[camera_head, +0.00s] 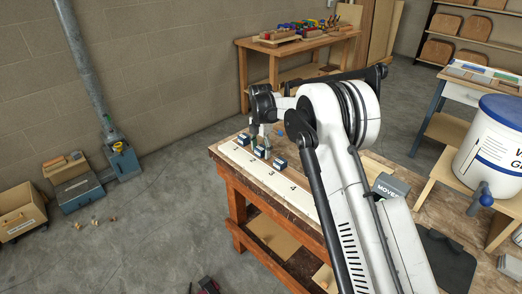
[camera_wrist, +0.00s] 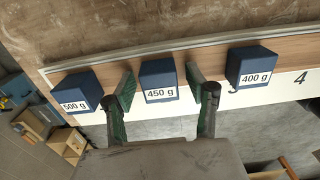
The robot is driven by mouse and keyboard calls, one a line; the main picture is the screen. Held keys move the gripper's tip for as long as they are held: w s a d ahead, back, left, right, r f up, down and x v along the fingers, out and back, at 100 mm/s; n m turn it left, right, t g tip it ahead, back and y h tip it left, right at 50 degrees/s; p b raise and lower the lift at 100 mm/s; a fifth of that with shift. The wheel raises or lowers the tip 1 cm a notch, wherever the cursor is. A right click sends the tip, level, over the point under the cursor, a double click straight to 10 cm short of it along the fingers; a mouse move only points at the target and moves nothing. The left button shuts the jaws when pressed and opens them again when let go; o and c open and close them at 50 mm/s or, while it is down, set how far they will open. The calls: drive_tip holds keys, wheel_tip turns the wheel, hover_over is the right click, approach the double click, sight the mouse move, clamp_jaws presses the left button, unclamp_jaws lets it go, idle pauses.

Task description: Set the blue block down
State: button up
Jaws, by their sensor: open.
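Three dark blue blocks with white weight labels stand in a row on a numbered strip. In the wrist view they are the 500 g block (camera_wrist: 77,91), the 450 g block (camera_wrist: 158,80) and the 400 g block (camera_wrist: 251,66). My gripper (camera_wrist: 160,85) is open, with one green-padded finger on each side of the 450 g block. Gaps show between the fingers and this block. In the head view my gripper (camera_head: 263,143) is over the row at the bench's far left end, by the middle block (camera_head: 260,152). The strip's number 4 has no block behind it.
The wooden workbench (camera_head: 310,247) carries the strip (camera_head: 308,210) along its left edge. A grey box marked MOVES (camera_head: 391,187) and a large white bucket (camera_head: 494,140) stand to the right. The strip's near end is clear.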

sight(262, 148)
wheel_tip(262, 148, up, 12)
drive_tip(key=shift+r, duration=0.15)
idle(0.3)
drive_tip(key=shift+r, duration=0.1)
drive_tip(key=s+d+r+m+t, duration=0.2)
drive_tip(key=s+d+r+m, duration=0.6)
drive_tip(key=s, duration=0.3)
drive_tip(key=s+d+r+m+t, duration=0.1)
drive_tip(key=s+d+r+m, duration=0.4)
drive_tip(key=s+d+r, duration=0.4)
drive_tip(key=s+d+f+m+t, duration=0.1)
drive_tip(key=s+m, duration=0.3)
drive_tip(key=s, duration=0.5)
drive_tip(key=s+d+f+m+t, duration=0.1)
drive_tip(key=s+d+f+m, duration=0.3)
drive_tip(key=s, duration=0.6)
drive_tip(key=s+d+f+m+t, duration=0.2)
drive_tip(key=s+m, duration=0.4)
drive_tip(key=s, duration=0.3)
drive_tip(key=shift+s+d+f, duration=0.2)
drive_tip(key=shift+s+d, duration=0.1)
